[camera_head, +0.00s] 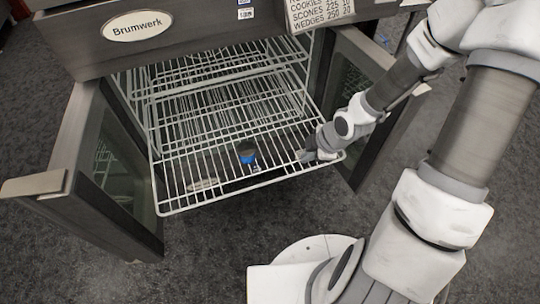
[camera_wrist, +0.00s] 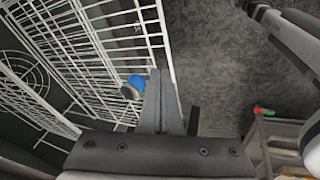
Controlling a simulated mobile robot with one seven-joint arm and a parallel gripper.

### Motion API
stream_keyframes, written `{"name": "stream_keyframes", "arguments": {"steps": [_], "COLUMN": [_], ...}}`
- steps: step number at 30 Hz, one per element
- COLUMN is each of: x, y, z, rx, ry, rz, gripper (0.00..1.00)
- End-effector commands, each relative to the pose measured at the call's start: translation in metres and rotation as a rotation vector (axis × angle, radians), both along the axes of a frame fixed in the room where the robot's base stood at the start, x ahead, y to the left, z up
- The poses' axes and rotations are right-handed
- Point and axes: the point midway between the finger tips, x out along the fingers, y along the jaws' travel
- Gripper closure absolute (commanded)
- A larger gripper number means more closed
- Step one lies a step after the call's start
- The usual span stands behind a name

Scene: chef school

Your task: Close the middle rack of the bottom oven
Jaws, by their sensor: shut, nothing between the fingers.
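The bottom oven stands with both glass doors open to the sides. A white wire rack (camera_head: 180,187) is pulled out toward me, past the front of the oven. More racks (camera_head: 190,70) show inside, so which level the pulled-out one is at is hard to tell. My gripper (camera_head: 310,155) is at the front right part of the pulled-out rack, at its wires. In the wrist view my gripper's fingers (camera_wrist: 163,100) are together and empty, beside the outer wire of the rack (camera_wrist: 115,45). Whether they touch the rack is unclear.
The left door (camera_head: 95,165) and right door (camera_head: 365,90) flank the opening. A small blue-topped object (camera_head: 247,155) shows at the rack, also in the wrist view (camera_wrist: 133,86); whether it lies on or below the wires is unclear.

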Motion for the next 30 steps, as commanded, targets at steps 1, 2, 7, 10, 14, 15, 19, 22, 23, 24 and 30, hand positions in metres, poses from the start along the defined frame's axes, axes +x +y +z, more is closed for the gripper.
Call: {"name": "stream_keyframes", "arguments": {"steps": [1, 2, 7, 10, 14, 15, 19, 22, 23, 24, 30], "x": [-0.002, -0.002, 0.000, 0.002, 0.004, 0.005, 0.011, 0.017, 0.019, 0.022, 0.032], "y": [0.007, 0.011, 0.029, 0.036, 0.041, 0.043, 0.051, 0.060, 0.063, 0.067, 0.081], "z": [-0.022, -0.029, -0.051, -0.055, -0.060, -0.063, -0.078, -0.094, -0.098, -0.104, -0.127], "rx": [0.045, 0.067, 0.164, 0.193, 0.206, 0.207, 0.205, 0.206, 0.206, 0.205, 0.204], "ry": [-0.015, -0.029, -0.113, -0.144, -0.159, -0.159, -0.158, -0.156, -0.157, -0.156, -0.155], "rz": [0.034, 0.056, 0.143, 0.167, 0.178, 0.180, 0.181, 0.180, 0.181, 0.179, 0.178], "gripper": [1.00, 1.00, 1.00, 1.00, 1.00, 1.00, 1.00, 1.00, 1.00, 1.00, 1.00]}}
